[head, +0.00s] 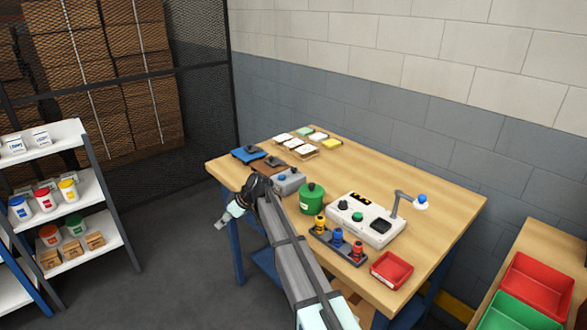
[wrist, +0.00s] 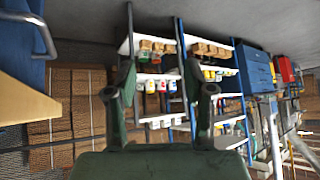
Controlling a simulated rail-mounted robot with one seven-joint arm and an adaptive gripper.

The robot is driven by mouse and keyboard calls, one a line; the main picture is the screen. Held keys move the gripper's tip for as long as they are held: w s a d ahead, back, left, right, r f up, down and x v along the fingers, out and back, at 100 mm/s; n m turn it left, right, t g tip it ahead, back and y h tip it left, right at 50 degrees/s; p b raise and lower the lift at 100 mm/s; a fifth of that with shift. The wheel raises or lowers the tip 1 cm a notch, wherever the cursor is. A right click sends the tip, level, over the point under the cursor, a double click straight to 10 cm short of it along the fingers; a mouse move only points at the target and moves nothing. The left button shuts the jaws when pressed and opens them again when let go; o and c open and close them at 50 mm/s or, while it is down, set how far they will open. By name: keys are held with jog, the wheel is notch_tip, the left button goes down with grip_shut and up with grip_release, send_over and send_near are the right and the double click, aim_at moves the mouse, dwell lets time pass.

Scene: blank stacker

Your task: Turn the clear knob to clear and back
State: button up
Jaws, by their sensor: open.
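A white control panel (head: 366,226) stands on the wooden table, with a dark round knob, a green round control (head: 357,217) and a black pad on top. A grey box (head: 289,182) with a small dark control on top stands behind my arm. I cannot read any labels, so I cannot tell which control is the clear knob or how it is set. My gripper (head: 228,216) is off the table's left front edge, apart from both. In the wrist view my gripper (wrist: 160,92) is open and empty, facing the shelves.
A green canister (head: 312,198), a rack of coloured bottles (head: 338,244), a red tray (head: 391,270) and a lamp (head: 420,202) crowd the table around the panel. Blue and brown pads lie at the back left. White shelves (head: 69,190) stand left, with open floor between.

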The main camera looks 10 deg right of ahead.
jog(key=w+d+r+n, duration=0.25)
jog(key=w+r, duration=0.35)
jog(key=r, duration=0.4)
notch_tip(320, 180, up, 11)
jog(key=h+p, duration=0.2)
jog(key=p, duration=0.2)
send_over(294, 168)
jog(key=s+a, duration=0.1)
jog(key=a, duration=0.6)
jog(key=d+r+g+h+p, duration=0.1)
jog(key=d+r, duration=0.3)
jog(key=d, duration=0.3)
jog(key=d+r+g+p, duration=0.1)
jog(key=d+r, duration=0.2)
jog(key=d, duration=0.4)
jog(key=p+x, duration=0.5)
jog(key=x, duration=1.2)
jog(key=shift+s+d, duration=0.1)
jog(key=shift+d, duration=0.05)
grip_shut()
